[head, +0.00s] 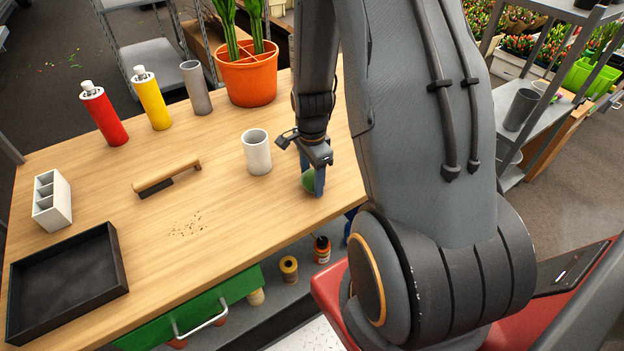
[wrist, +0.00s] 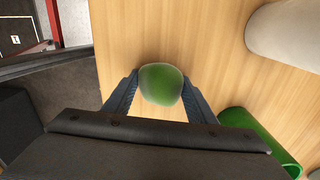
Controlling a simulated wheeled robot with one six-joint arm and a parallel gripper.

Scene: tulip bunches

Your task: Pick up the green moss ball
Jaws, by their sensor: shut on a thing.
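The green moss ball (head: 309,181) is near the right front edge of the wooden table, partly hidden by my gripper (head: 313,178) in the head view. In the wrist view the moss ball (wrist: 161,84) sits between the two blue fingers of my gripper (wrist: 160,92), one on each side. My gripper is shut on the ball. I cannot tell whether the ball still touches the table.
A white cup (head: 257,152) stands just left of my gripper. Behind are an orange plant pot (head: 247,78), a grey cylinder (head: 196,88), and yellow (head: 153,101) and red (head: 104,116) bottles. A brush (head: 167,177) and black tray (head: 68,280) lie left. A green cylinder (wrist: 262,143) is close by.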

